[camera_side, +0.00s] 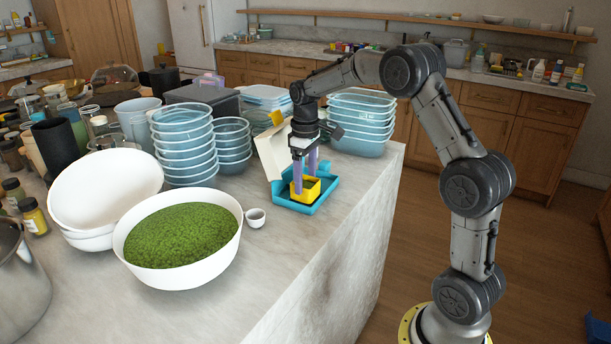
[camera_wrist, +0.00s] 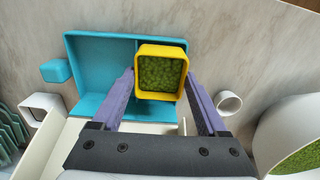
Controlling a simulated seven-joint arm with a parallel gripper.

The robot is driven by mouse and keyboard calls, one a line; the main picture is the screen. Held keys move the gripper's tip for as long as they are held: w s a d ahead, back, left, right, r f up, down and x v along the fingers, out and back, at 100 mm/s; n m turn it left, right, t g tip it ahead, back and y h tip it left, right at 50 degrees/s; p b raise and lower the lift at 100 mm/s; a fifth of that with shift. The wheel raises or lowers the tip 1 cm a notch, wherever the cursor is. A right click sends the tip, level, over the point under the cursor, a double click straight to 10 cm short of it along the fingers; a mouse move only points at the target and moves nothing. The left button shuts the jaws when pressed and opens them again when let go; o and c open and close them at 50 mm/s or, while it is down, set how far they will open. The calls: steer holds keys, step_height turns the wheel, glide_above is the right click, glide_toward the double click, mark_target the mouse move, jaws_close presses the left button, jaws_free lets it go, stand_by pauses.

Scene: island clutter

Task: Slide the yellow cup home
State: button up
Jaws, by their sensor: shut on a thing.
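The yellow cup (camera_side: 307,192) is square and stands upright at the blue tray (camera_side: 293,207). In the wrist view the yellow cup (camera_wrist: 140,72) is filled with green bits. It covers much of the right part of the blue tray (camera_wrist: 98,70), right of the divider; its far edge lies close to the tray's far wall. I cannot tell whether its base touches the tray floor. My gripper (camera_side: 306,174) points down with its purple fingers on either side of the cup, shut on it. The fingers also show in the wrist view (camera_wrist: 161,88).
A white tilted panel (camera_side: 272,150) stands behind the tray. A small white cup (camera_side: 256,217) and a white bowl of green bits (camera_side: 150,235) are to the left. Stacked blue containers (camera_side: 361,135) stand behind. Bare counter lies in front of the tray.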

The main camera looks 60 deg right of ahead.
steer(key=shift+f, duration=1.05)
steer(key=o, duration=1.3)
steer(key=shift+c, duration=0.2)
step_height(320, 180, up, 14)
steer(key=shift+f, duration=0.1)
